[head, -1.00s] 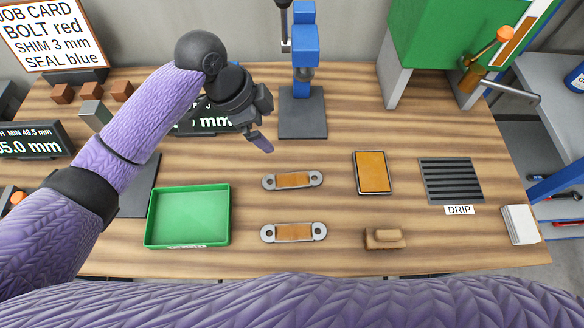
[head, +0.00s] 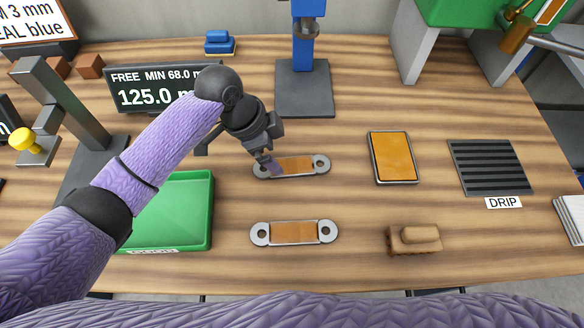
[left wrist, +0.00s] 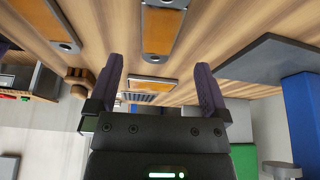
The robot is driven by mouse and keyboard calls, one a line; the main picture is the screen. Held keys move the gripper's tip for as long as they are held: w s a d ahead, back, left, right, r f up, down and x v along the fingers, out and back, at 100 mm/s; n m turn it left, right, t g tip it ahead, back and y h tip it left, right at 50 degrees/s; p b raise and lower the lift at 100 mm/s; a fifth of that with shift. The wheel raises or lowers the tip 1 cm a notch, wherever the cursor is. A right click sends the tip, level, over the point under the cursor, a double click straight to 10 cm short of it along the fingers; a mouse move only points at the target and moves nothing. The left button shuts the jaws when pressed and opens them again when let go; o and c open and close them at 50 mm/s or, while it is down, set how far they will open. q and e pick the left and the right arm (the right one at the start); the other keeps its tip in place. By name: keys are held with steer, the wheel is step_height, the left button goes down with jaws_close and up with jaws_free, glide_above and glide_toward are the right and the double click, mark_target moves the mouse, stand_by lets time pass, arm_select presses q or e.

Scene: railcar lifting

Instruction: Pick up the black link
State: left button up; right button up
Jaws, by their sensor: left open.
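Two flat grey links with a hole at each end and orange-brown middles lie on the wooden table; neither looks plainly black. The far link (head: 300,167) and the near link (head: 293,233) lie roughly parallel in the head view. In the left wrist view, the far link (left wrist: 160,28) is at top centre and the near link (left wrist: 48,22) at top left. My left gripper (head: 268,160) is open, its purple fingertip overlapping the far link's left part in the head view. Its two fingers show apart and empty in the left wrist view (left wrist: 159,65). Contact cannot be told. My right gripper is out of view.
A green tray (head: 205,225) lies left of the links, partly behind my arm. A blue press with a dark base (head: 305,92) stands behind. An amber-topped plate (head: 393,157), a brown block (head: 413,240) and a drip grate (head: 490,167) lie to the right. Bare wood separates them.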

mark_target(288, 166)
arm_select(q)
steer(key=b+x, duration=0.1)
steer(key=x, duration=0.4)
steer(key=shift+f+b, duration=0.3)
steer(key=shift+f, duration=0.15)
steer(key=shift+r, duration=0.15)
jaws_close()
